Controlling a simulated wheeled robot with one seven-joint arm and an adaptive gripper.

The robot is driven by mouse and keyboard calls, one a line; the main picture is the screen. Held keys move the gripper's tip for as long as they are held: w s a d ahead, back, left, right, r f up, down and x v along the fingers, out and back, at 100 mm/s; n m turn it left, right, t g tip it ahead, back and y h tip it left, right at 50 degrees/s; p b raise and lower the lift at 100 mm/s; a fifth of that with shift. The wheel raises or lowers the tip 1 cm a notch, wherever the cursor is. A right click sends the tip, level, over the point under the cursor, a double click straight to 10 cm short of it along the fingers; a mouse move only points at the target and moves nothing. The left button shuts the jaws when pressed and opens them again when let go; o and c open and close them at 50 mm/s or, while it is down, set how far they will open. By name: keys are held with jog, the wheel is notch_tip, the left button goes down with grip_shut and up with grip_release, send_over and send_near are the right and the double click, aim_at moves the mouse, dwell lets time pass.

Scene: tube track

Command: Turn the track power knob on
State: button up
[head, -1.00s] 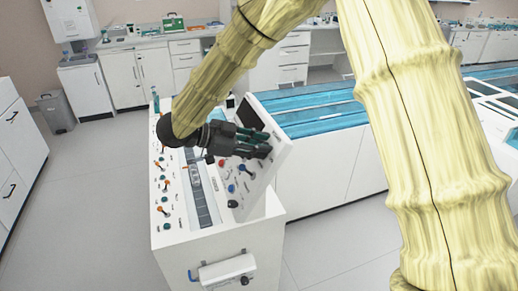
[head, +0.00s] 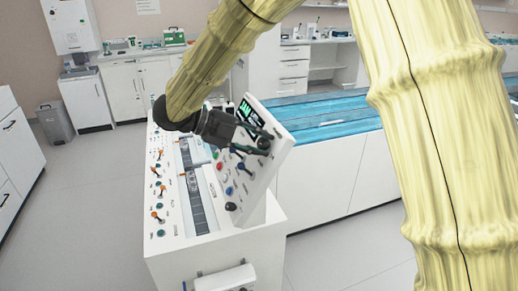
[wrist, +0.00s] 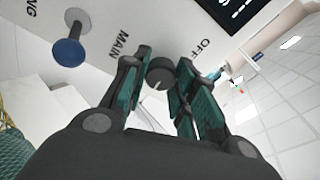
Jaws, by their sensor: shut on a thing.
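The dark round power knob (wrist: 160,72) stands out from the tilted white control panel (wrist: 180,25), between the labels "MAIN" and "OFF". My gripper (wrist: 163,75) has its two green-padded fingers on either side of this knob, shut on it. In the head view my gripper (head: 255,140) reaches the upper right part of the panel (head: 262,185), and the fingers partly cover the knob there. The panel's screen (head: 249,116) is lit with green lettering that looks like "JAM".
A blue knob (wrist: 68,52) sticks out of the panel beside the held one. Red, blue and black controls (head: 230,180) line the panel's lower left. The console top (head: 175,225) carries several orange-tipped switches.

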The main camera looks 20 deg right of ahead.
jog(key=shift+m+b, duration=0.35)
jog(key=shift+m, duration=0.15)
jog(key=shift+r, duration=0.1)
jog(key=o, duration=1)
jog(key=v, duration=1.2)
jog(key=shift+r, duration=0.1)
